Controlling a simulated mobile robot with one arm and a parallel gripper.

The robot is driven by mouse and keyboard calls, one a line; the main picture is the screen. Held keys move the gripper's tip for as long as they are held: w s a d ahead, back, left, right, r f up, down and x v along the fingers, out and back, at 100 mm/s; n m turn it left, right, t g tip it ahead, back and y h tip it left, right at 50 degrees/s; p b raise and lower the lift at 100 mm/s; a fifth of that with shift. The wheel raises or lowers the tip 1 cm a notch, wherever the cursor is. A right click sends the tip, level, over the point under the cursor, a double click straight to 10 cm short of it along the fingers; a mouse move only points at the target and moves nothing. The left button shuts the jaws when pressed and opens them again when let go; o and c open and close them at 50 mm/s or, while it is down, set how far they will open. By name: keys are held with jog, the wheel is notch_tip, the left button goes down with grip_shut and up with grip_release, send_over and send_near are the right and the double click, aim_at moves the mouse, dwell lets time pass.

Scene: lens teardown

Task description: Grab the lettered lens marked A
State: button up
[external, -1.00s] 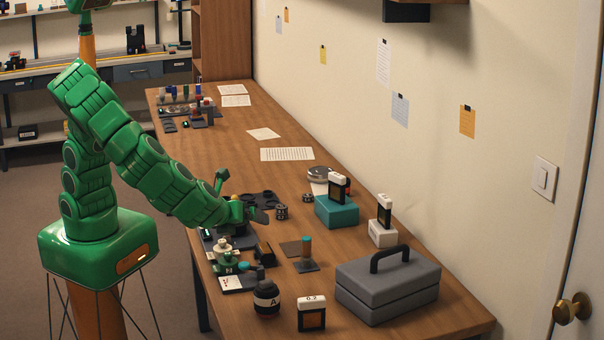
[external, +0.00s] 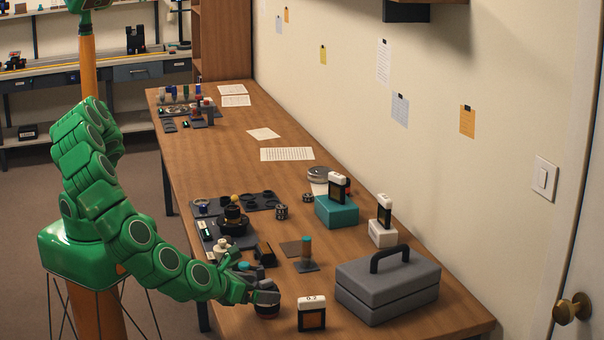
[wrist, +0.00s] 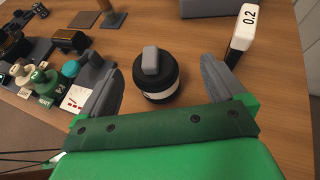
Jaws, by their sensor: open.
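The lens marked A is a short black cylinder with a white band and a grey block on its top. In the wrist view the lens (wrist: 157,77) stands upright on the table between my two open fingers, with a gap on each side. Its letter cannot be read now. In the external view the lens (external: 267,310) is mostly hidden behind my gripper, with only its lower part showing. My gripper (external: 257,289) is at the lens near the table's front end. In the wrist view my gripper (wrist: 162,85) is open and holds nothing.
A white-topped block marked 0.2 (external: 312,314) stands close to the right of the lens. A grey toolbox (external: 388,287) is further right. Small parts, including a teal-topped piece (wrist: 71,68), crowd the left side. Bare wood lies between lens and toolbox.

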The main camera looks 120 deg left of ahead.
jog(key=x, duration=0.2)
jog(key=s+x, duration=0.1)
jog(key=x, duration=0.1)
jog(key=shift+w+a+f, duration=0.15)
jog(key=shift+a+f, duration=0.2)
jog(key=shift+a, duration=0.1)
jog(key=shift+w+a+f, duration=0.25)
jog(key=shift+a, duration=0.2)
jog(key=shift+c, duration=0.3)
jog(key=c, duration=1.4)
